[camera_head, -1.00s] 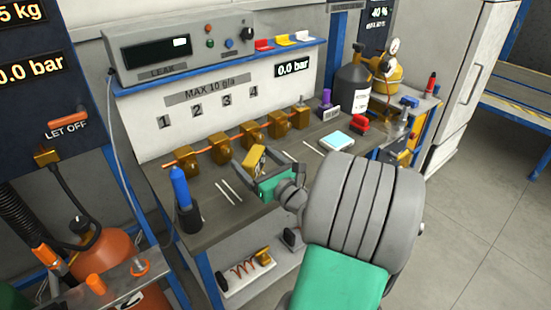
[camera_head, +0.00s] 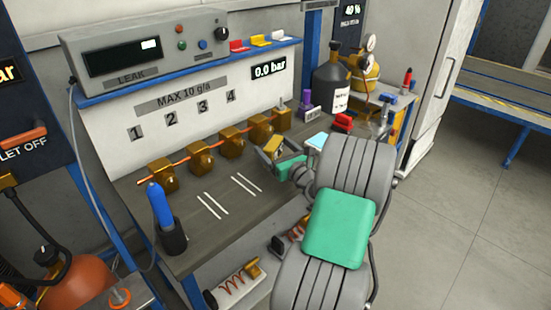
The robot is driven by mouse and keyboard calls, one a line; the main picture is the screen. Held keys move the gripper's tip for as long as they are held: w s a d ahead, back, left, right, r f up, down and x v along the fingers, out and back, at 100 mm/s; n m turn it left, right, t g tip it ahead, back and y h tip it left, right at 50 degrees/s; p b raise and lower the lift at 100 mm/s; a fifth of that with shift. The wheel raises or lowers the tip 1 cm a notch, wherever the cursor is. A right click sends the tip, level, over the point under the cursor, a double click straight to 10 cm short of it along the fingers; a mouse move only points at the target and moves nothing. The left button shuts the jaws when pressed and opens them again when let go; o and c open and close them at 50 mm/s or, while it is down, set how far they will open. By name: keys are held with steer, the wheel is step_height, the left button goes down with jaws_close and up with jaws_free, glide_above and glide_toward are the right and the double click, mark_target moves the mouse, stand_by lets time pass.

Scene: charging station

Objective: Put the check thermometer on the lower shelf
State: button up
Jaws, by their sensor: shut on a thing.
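My gripper (camera_head: 271,157) is shut on a small yellow piece (camera_head: 273,148), which looks like the check thermometer. It holds this piece over the right part of the workbench top (camera_head: 235,210), near the last brass block. The piece is small in view and partly hidden by the green-sided jaws, so its face cannot be read. The lower shelf (camera_head: 258,292) shows under the bench's front edge, partly hidden by my arm. A white block with a red coil (camera_head: 238,284) and a small black item (camera_head: 277,244) are on the shelf.
Several brass blocks (camera_head: 201,160) stand in a row along the bench. A blue-handled tool in a black cup (camera_head: 165,220) stands at the left front. A purple item (camera_head: 305,100) and red item (camera_head: 343,121) stand at the right.

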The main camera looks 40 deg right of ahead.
mark_target(275, 156)
steer(key=shift+w+d+f, duration=0.1)
steer(key=shift+f, duration=0.8)
steer(key=shift+w+d+f, duration=0.1)
steer(key=shift+f, duration=0.75)
steer(key=shift+f+b, duration=0.1)
steer(key=shift+b, duration=0.2)
steer(key=shift+f, duration=0.15)
steer(key=o, duration=1.3)
steer(key=shift+c, duration=0.2)
